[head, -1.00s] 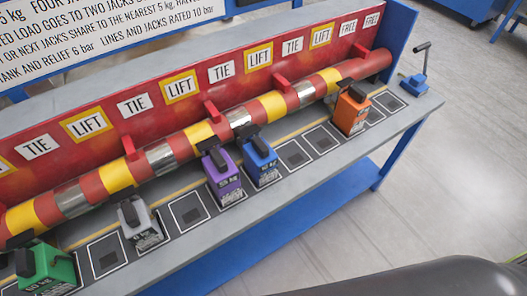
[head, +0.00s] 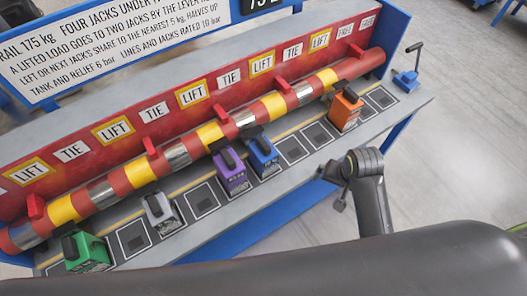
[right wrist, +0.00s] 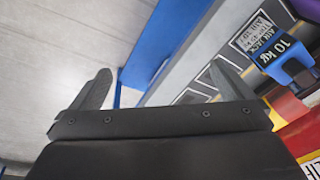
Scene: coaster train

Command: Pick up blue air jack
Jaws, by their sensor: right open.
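The blue air jack (head: 263,158) stands on the grey bench, between the purple jack (head: 232,175) and empty marked squares, in front of the striped red-and-yellow rail. It has a dark top piece. My right gripper (head: 338,186) is to the right of it and nearer, off the bench's front edge, apart from it. In the right wrist view the gripper (right wrist: 160,68) has its two fingers spread with nothing between them. My left gripper is not in view.
A silver jack (head: 160,212) and a green jack (head: 85,250) stand to the left, an orange jack (head: 345,108) to the right. A blue lever pump (head: 408,80) is at the bench's far right end. The rail (head: 205,133) runs behind the jacks. Floor is clear at right.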

